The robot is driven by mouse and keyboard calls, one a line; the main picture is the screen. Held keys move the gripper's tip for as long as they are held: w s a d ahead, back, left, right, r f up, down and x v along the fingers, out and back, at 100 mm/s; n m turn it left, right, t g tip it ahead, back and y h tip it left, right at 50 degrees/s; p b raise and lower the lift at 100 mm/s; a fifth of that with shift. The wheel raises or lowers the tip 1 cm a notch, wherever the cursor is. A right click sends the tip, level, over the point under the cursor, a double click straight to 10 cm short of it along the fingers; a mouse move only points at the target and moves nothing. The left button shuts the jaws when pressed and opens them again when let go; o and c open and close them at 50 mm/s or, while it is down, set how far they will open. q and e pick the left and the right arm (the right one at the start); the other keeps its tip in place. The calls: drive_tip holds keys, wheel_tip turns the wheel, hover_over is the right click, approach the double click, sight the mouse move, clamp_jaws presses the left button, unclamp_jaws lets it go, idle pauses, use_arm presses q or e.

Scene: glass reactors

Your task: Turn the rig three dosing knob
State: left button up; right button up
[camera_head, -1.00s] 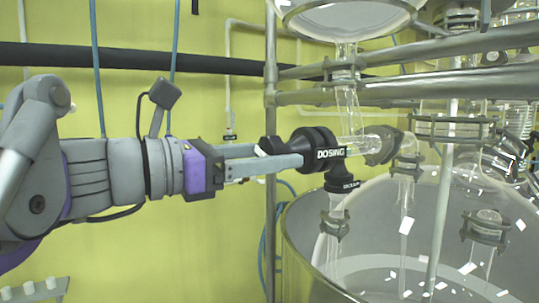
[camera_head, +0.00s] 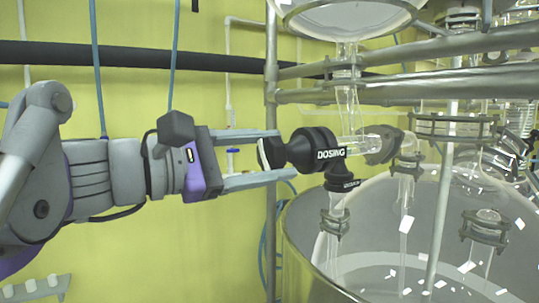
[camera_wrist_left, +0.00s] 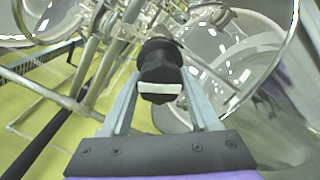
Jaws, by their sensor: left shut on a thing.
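The black dosing knob (camera_head: 272,153) sits at the left end of a black valve body (camera_head: 312,148) with the white word "DOSING". The valve joins the glass pipework at its right. My left gripper (camera_head: 284,153) reaches in from the left, with one finger above the knob and one below it. It is shut on the knob. In the left wrist view the knob (camera_wrist_left: 160,88), with a white strip across its end, lies between the two fingers. My right gripper is in neither view.
A steel post (camera_head: 270,225) stands just behind the valve. Steel rails (camera_head: 400,92) cross above it. A large glass vessel (camera_head: 360,225) is below right. Dark and blue hoses run along the yellow wall (camera_head: 180,260) at left.

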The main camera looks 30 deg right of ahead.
use_arm(q)
drive_tip(key=m, duration=0.4)
drive_tip(key=shift+m, duration=2.2)
drive_tip(key=o, duration=1.4)
drive_tip(key=shift+a, duration=0.1)
drive_tip(key=a, duration=0.7)
drive_tip(key=s+a, duration=0.1)
drive_tip(key=a, duration=0.2)
drive_tip(key=shift+a+b, duration=0.35)
drive_tip(key=shift+b, duration=0.05)
